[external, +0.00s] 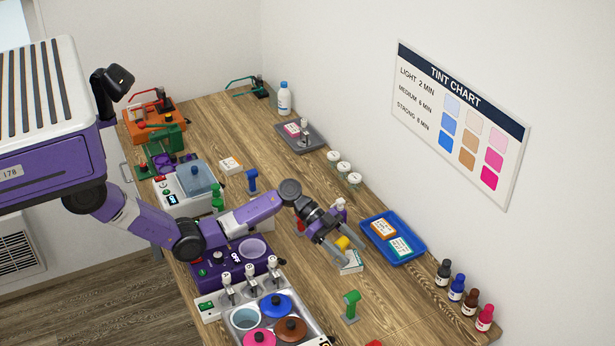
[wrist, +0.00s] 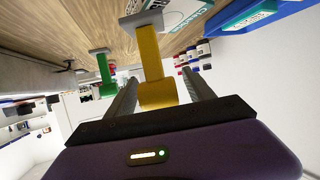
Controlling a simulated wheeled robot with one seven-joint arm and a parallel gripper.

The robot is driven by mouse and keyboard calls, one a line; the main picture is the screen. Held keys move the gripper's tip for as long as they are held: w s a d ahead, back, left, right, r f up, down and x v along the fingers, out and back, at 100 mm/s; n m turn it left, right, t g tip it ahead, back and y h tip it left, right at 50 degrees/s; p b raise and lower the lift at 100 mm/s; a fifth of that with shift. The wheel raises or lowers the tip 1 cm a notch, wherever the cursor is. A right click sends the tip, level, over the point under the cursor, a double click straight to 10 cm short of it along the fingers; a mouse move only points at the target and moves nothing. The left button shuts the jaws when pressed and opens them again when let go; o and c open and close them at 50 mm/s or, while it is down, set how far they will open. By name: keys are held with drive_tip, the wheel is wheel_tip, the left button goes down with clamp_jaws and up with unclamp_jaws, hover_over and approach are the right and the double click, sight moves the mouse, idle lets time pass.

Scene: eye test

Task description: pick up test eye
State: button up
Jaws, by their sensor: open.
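No thing in view is clearly labelled as the test eye. A yellow upright piece with a thick head (external: 343,243) is at my gripper (external: 350,253) in the external view. In the wrist view the yellow piece (wrist: 150,55) shows between the two fingers of my gripper (wrist: 161,80), which are open on either side of it. I cannot tell whether either finger touches it. A similar green piece (external: 349,305) stands apart toward the front, and shows at left in the wrist view (wrist: 104,70). A similar blue piece (external: 251,180) stands farther back.
A white labelled box (external: 352,264) lies close beside the yellow piece. A blue tray (external: 412,254) with labelled packs is to the right, and several dropper bottles (external: 457,287) stand near the wall. Pots with coloured lids (external: 277,304) and a purple machine (external: 206,279) are at left front.

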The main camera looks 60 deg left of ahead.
clamp_jaws()
idle(0.4)
wheel_tip(320, 180, up, 19)
drive_tip(key=b, duration=0.3)
hover_over(356, 263)
wheel_tip(356, 263, down, 19)
drive_tip(key=shift+r, duration=0.15)
idle(0.6)
